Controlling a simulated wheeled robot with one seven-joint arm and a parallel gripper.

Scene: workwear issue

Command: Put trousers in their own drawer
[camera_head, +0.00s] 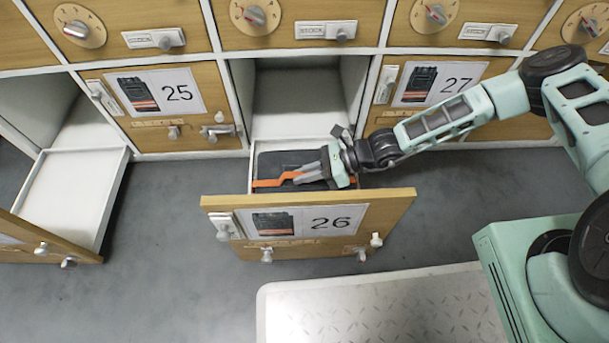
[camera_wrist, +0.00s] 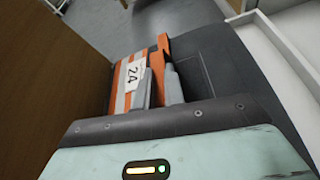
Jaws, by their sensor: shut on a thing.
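The trousers (camera_head: 285,159) are dark grey, folded, with orange and silver bands. They lie in the pulled-out drawer numbered 26 (camera_head: 378,208), which pictures dark folded trousers on its front. In the wrist view the trousers (camera_wrist: 215,65) carry a white tag (camera_wrist: 134,74) that reads 24. My gripper (camera_head: 300,176) reaches into drawer 26 from the right, shut on the trousers near the orange band. Its fingers hide part of the cloth. Whether the trousers touch the drawer floor I cannot tell.
An empty drawer (camera_head: 75,185) stands pulled out at the left; its number is not readable. Closed drawers 25 (camera_head: 200,140) and 27 (camera_head: 390,118) flank the opening. A metal tread-plate platform (camera_head: 380,305) lies in front. Grey floor is clear between the two open drawers.

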